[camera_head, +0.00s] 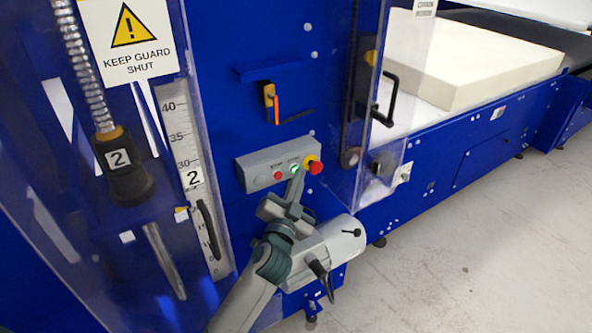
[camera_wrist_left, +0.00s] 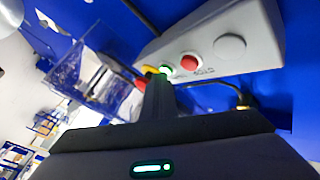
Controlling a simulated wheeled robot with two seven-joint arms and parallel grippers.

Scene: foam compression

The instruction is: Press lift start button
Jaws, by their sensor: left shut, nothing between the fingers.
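A grey control box (camera_head: 257,175) is fixed to the blue machine front, with a red button (camera_head: 278,175), a lit green button (camera_head: 295,169) and a red mushroom stop on a yellow base (camera_head: 315,167). My left gripper (camera_head: 296,178) is shut and empty, its fingertips just below the green button. In the left wrist view the closed fingers (camera_wrist_left: 160,84) point at the green button (camera_wrist_left: 166,70), beside the red button (camera_wrist_left: 189,61). Whether the tips touch the green button, I cannot tell. A pale button (camera_wrist_left: 229,46) also shows there. My right gripper is out of view.
A clear guard (camera_head: 388,110) with a black handle stands right of the box. A cream foam block (camera_head: 490,65) lies on the machine bed behind it. A ruler scale (camera_head: 184,140) and a cable-fed black handset marked 2 (camera_head: 125,185) are at left. Open floor lies at lower right.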

